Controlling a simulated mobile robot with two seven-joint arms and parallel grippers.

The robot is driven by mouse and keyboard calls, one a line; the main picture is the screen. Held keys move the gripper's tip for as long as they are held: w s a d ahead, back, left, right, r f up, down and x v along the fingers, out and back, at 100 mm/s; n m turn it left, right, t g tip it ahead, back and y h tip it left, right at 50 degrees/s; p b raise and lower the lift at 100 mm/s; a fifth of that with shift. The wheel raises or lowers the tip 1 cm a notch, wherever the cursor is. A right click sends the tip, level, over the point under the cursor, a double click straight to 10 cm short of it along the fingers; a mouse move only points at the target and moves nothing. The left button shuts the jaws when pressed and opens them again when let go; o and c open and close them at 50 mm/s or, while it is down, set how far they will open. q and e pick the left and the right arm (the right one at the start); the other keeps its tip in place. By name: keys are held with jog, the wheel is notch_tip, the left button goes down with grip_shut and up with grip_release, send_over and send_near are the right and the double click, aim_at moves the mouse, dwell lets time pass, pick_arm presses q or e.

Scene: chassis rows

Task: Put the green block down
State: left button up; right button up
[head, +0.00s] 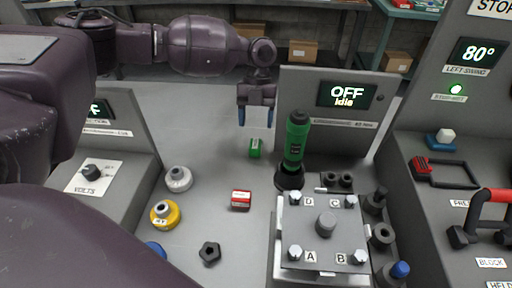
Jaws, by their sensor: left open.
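The green block (255,148) rests on the grey bench surface, left of the green and black screwdriver-like tool. My left gripper (256,116) points down with its two blue-tipped fingers spread apart, a little above and behind the block in the head view. It is open and holds nothing, and the block shows clear of the fingers. My right gripper does not show.
A red block (241,200), a yellow knob-like part (165,214), a grey one (178,179) and a black nut (209,253) lie on the bench. The green tool (296,140) stands upright by a bolted plate (322,240). An "OFF Idle" panel (345,96) rises behind.

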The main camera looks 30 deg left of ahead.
aim_at(255, 146)
pick_arm(q)
jog(key=x, duration=0.6)
jog(key=shift+f, duration=0.15)
jog(key=shift+s+d+f, duration=0.1)
jog(key=shift+s+f, duration=0.05)
jog(key=shift+f, duration=0.2)
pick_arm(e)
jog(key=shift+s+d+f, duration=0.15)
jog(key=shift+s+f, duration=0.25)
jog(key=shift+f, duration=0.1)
pick_arm(q)
jog(key=c, duration=1.1)
jog(key=shift+o, duration=0.2)
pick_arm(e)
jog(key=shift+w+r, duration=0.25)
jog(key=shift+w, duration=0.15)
pick_arm(q)
jog(key=shift+r, duration=0.5)
notch_tip(255, 146, up, 27)
jog(key=p, duration=0.3)
jog(key=shift+p, duration=0.35)
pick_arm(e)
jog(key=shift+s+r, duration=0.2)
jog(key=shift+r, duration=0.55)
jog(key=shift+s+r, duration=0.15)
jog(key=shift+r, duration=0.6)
